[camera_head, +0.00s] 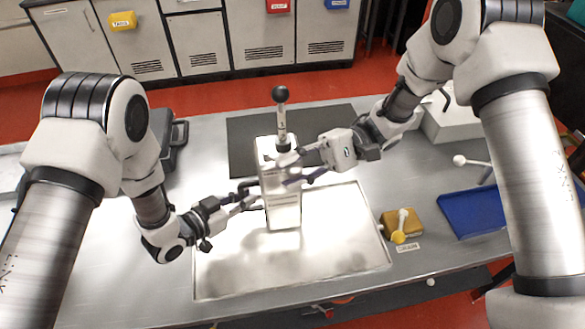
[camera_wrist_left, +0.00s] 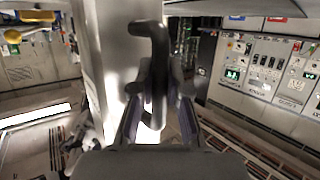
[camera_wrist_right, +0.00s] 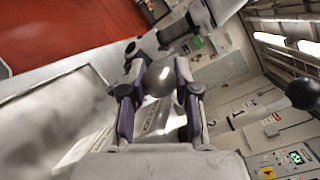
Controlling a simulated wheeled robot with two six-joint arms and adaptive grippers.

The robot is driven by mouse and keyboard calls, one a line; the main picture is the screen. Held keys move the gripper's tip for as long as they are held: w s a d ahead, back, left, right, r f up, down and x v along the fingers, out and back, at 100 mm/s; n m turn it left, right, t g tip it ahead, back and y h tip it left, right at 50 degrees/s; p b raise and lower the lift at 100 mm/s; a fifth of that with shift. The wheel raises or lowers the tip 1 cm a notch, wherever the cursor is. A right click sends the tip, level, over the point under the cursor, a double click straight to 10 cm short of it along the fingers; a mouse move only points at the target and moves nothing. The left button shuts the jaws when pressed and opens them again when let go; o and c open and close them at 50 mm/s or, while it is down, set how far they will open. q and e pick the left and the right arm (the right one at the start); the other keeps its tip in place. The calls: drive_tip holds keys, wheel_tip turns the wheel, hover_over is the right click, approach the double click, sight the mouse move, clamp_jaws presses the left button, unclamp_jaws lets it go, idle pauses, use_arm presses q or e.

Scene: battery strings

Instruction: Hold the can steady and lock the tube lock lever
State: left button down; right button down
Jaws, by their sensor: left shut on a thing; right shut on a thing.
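The can (camera_head: 284,212) is a tall metallic box standing upright on a shiny tray. A tube (camera_head: 281,124) with a black ball on its end (camera_head: 280,94) rises from its top. My left gripper (camera_head: 252,198) is at the can's left side, shut on a dark bent handle; the handle (camera_wrist_left: 151,40) stands between the fingers in the left wrist view. My right gripper (camera_head: 290,170) is at the can's upper right, beside the tube base. It is shut on a pale rounded knob, apparently the lock lever's end (camera_wrist_right: 160,82). The rest of the lever is largely hidden.
The shiny tray's rim (camera_head: 205,296) lies on the steel table. A yellow sponge-like block (camera_head: 393,226) with a white and yellow tool is to the right. A blue bin (camera_head: 470,212) lies farther right. A dark mat (camera_head: 245,138) is behind the can.

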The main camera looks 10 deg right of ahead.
drive_tip(key=shift+w+d+n+g+h, duration=0.3)
drive_tip(key=shift+n+g, duration=0.25)
drive_tip(key=shift+g, duration=0.25)
drive_tip(key=shift+w+d+n+g+h, duration=0.1)
drive_tip(key=shift+d+n+g+h, duration=0.1)
drive_tip(key=shift+n+g+h, duration=0.45)
drive_tip(key=shift+y, duration=0.25)
drive_tip(key=c, duration=0.8)
unclamp_jaws()
use_arm(q)
drive_tip(key=c, duration=1.1)
unclamp_jaws()
use_arm(e)
drive_tip(key=v, duration=1.2)
drive_tip(key=shift+w, duration=0.15)
